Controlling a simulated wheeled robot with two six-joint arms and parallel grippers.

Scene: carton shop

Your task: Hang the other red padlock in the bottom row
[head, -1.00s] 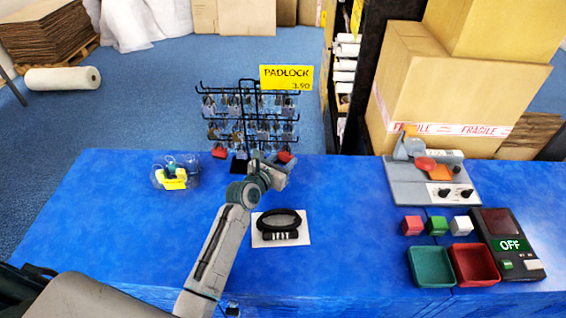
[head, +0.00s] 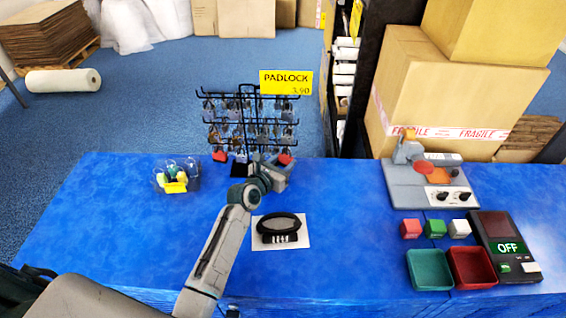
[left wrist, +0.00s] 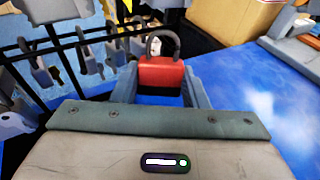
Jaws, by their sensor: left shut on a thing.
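The black wire padlock rack (head: 242,92) stands at the table's back edge, with several grey padlocks hanging on it. One red padlock (head: 220,155) is low at the rack's left side, in the bottom row. My left gripper (head: 281,165) is at the rack's lower right, shut on the other red padlock (head: 285,159). In the left wrist view this red padlock (left wrist: 162,75) is upright between the fingers, its dark shackle pointing up, with rack hooks and grey padlocks to its left. I cannot tell whether its shackle touches a hook. My right gripper is out of view.
A yellow padlock sign (head: 286,82) tops the rack. A clear container (head: 160,185) with coloured items stands left. A black combination lock (head: 281,228) lies on a white card in front of my gripper. A grey device (head: 405,190) and trays (head: 429,270) stand right.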

